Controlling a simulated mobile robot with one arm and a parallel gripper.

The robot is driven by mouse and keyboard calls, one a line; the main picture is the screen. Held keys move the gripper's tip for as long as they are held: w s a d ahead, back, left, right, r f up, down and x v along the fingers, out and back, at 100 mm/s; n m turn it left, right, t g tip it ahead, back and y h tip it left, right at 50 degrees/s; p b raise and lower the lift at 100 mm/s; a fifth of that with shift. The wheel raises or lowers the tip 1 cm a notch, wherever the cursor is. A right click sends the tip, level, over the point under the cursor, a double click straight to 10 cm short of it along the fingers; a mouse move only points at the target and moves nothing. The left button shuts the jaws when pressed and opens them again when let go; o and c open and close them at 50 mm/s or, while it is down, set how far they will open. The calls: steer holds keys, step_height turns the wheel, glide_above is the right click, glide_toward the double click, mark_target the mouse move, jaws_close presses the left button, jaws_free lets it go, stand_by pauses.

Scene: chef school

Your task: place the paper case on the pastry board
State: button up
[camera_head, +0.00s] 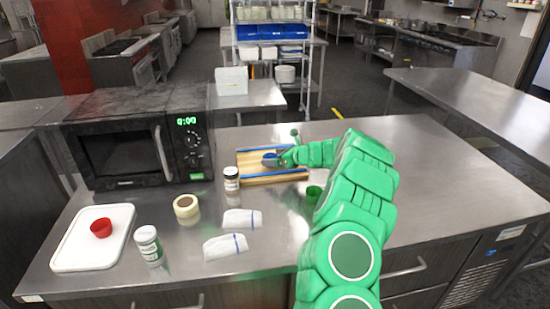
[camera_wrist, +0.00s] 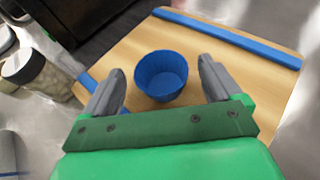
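A blue cup-shaped paper case (camera_wrist: 161,75) stands upright on a wooden board (camera_wrist: 225,60) with blue strips along its edges. In the head view the blue case (camera_head: 269,157) shows small on the board (camera_head: 250,164), partly covered by my gripper (camera_head: 277,158). In the wrist view my gripper (camera_wrist: 160,84) is open, with one grey finger on each side of the case and a gap at both sides. A red case (camera_head: 101,228) sits on a white board (camera_head: 75,255) at the left front. A green case (camera_head: 313,194) stands on the steel counter beside my arm.
A black microwave (camera_head: 120,150) stands behind and left of the wooden board. The counter right of my arm is clear.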

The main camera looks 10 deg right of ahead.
steer(key=shift+r, duration=0.1)
steer(key=shift+s+d+r, duration=0.25)
steer(key=shift+s+d, duration=0.1)
steer(key=shift+d, duration=0.05)
steer(key=v, duration=1.1)
steer(key=shift+a, duration=0.15)
